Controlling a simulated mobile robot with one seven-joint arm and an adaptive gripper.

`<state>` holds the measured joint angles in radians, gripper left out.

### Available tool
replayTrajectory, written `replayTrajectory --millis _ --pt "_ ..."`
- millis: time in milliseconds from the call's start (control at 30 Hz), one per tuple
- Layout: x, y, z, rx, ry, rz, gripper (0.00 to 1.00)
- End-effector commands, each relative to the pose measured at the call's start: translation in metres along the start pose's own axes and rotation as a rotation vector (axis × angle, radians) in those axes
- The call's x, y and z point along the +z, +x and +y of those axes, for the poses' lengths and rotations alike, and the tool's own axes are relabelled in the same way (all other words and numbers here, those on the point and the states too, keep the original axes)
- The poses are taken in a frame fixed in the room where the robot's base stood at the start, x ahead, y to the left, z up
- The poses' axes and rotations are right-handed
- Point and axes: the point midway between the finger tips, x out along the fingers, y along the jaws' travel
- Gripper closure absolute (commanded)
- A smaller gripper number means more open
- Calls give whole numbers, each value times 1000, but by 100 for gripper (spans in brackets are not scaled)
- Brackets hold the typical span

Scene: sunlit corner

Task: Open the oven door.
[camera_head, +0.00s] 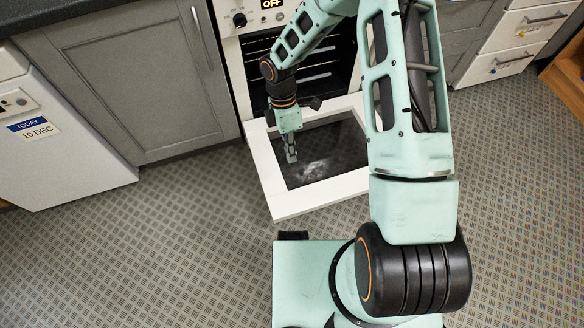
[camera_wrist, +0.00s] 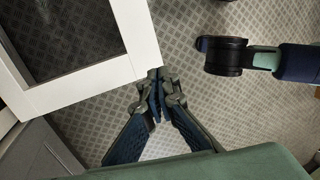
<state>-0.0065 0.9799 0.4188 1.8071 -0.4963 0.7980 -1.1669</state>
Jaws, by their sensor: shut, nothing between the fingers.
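The oven (camera_head: 238,70) stands between grey cabinets in the head view. Its white-framed door (camera_head: 282,208) is lowered, lying out nearly flat from the oven's front, with its dark glass facing up. The oven's dark inside and racks partly show behind my arm. My gripper (camera_head: 291,158) is shut and empty, over the door's glass in the head view. In the wrist view my gripper (camera_wrist: 160,98) is beside a corner of the white door frame (camera_wrist: 120,72); whether it touches the frame is unclear. My arm hides part of the oven and the door's right side.
A grey cabinet (camera_head: 135,85) is left of the oven, and a white appliance (camera_head: 60,150) with a date label is further left. White drawers (camera_head: 525,35) stand at the upper right, with a wooden piece (camera_head: 570,75) at the edge. The patterned floor (camera_head: 180,250) is clear.

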Motion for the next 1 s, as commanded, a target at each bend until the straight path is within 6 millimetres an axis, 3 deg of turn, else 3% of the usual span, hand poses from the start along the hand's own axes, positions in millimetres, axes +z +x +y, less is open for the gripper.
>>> replayTrajectory --millis 400,600,1000 --pt "0 88 0 -5 5 1 100" --pt "0 119 0 -4 7 1 100" --pt "0 132 0 -1 8 1 100"
